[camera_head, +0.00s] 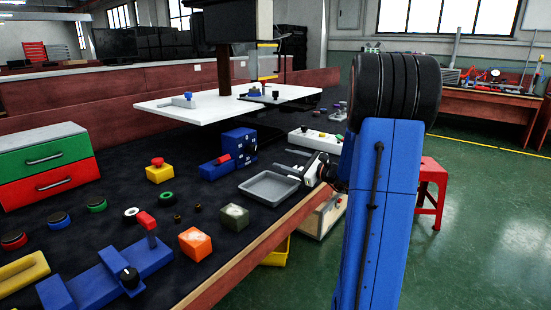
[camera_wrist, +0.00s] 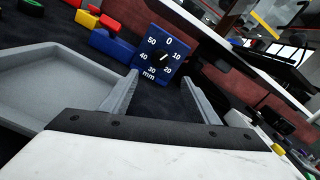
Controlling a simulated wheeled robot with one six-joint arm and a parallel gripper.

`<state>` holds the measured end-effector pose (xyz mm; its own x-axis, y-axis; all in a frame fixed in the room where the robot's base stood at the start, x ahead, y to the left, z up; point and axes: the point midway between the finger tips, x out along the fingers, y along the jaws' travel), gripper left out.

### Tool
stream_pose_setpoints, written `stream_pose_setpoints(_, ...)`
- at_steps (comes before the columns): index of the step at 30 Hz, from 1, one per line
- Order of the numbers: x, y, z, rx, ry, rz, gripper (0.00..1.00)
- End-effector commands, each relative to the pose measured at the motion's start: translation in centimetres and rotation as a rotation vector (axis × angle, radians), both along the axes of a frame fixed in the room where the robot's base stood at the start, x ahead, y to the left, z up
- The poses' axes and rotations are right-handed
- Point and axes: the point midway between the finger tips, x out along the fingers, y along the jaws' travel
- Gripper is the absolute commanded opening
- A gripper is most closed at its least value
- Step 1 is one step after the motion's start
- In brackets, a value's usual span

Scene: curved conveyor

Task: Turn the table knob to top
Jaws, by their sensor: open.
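A blue dial box (camera_head: 238,142) stands on the dark table top beyond the grey tray. In the wrist view the dial box (camera_wrist: 181,69) shows a ring of white numbers from 0 to 50 and "mm". Another black knob (camera_head: 130,277) is on a blue fixture at the near left. My gripper (camera_head: 310,170) is by the table's right edge, beside the tray. In the wrist view its fingers (camera_wrist: 161,80) are apart and empty, with the dial box ahead, not touched.
The grey tray (camera_head: 258,193) lies close to my gripper; it also fills the left of the wrist view (camera_wrist: 40,108). A blue block with a red part (camera_head: 215,168) is left of the dial box. Orange (camera_head: 194,244) and grey-green (camera_head: 234,216) blocks lie nearer. A white raised shelf (camera_head: 190,112) stands behind.

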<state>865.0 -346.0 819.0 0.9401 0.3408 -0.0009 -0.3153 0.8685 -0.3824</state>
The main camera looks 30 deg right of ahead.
Motion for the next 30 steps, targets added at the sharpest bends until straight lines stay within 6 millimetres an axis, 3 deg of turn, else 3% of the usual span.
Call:
stream_pose_setpoints(8, -2.5, -0.9, 0.1, -0.001, -0.001, -0.001, 0.55)
stream_pose_setpoints(21, -2.7, -1.0, 0.0, 0.009, 0.003, 0.001, 0.55)
stream_pose_setpoints(30, -1.7, -0.5, -0.2, 0.314, 0.113, 0.001, 0.55)
